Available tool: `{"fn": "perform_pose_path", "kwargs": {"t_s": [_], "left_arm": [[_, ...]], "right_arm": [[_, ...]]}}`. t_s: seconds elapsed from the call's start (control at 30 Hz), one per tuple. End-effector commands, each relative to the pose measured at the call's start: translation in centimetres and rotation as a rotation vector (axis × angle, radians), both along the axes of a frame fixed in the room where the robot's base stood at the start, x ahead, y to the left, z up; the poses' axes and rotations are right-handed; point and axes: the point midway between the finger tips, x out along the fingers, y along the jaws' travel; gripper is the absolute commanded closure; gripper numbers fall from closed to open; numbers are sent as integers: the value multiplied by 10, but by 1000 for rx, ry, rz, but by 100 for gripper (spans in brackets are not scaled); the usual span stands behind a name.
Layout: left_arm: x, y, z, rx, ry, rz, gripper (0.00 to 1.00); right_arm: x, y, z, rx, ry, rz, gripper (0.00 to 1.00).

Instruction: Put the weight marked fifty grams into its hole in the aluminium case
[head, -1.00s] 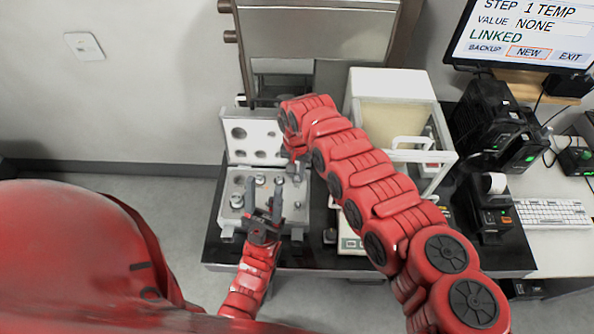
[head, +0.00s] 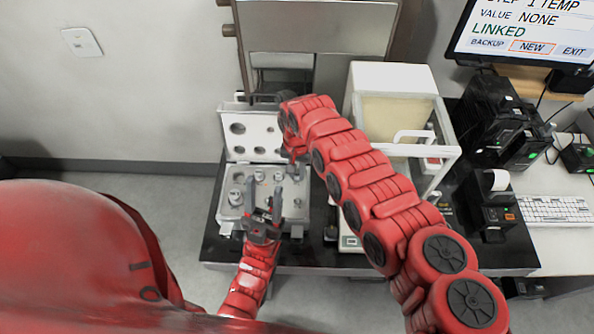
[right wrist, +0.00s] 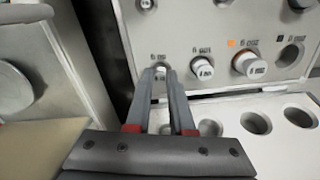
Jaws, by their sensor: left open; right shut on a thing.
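The open aluminium case (head: 222,211) stands on the dark table, its lid (head: 237,151) raised at the back. In the right wrist view, my right gripper (right wrist: 165,76) is shut on a small shiny weight (right wrist: 160,70), at the hole under a small label that looks like 50 g. I cannot tell how deep the weight sits, as the fingers hide its sides. In the head view, the right gripper (head: 299,172) is at the case's right side, partly hidden by my arm. My left gripper (head: 264,195) is open and empty above the case's front part.
Larger weights (right wrist: 202,68) (right wrist: 249,65) sit in the case beside the held one; the end hole (right wrist: 290,55) looks empty. A balance with a glass shield (head: 398,110) stands to the right. A monitor, black devices and a keyboard (head: 555,210) are farther right.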

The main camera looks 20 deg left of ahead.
Motion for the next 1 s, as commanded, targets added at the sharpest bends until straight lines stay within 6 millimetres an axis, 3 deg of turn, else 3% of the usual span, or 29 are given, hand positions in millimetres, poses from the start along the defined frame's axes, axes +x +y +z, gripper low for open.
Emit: {"fn": "perform_pose_path", "kwargs": {"t_s": [0.03, 0.2, 0.5, 0.67, 0.8, 1.0], "left_arm": [[0, 0, 0, 0, 0, 0, 50], [0, 0, 0, 0, 0, 0, 50], [0, 0, 0, 0, 0, 0, 50], [0, 0, -1, 0, 0, 0, 50], [0, 0, -6, 0, 0, 0, 50], [0, 0, -26, 0, 0, 0, 50]], "right_arm": [[0, 0, 0, 0, 0, 0, 76], [0, 0, 0, 0, 0, 0, 45], [0, 0, 1, 0, 0, 0, 44], [2, 0, 12, 3, -3, -2, 44], [2, -1, 34, 1, -3, -1, 44], [2, 0, 88, 3, -8, -1, 44]]}}
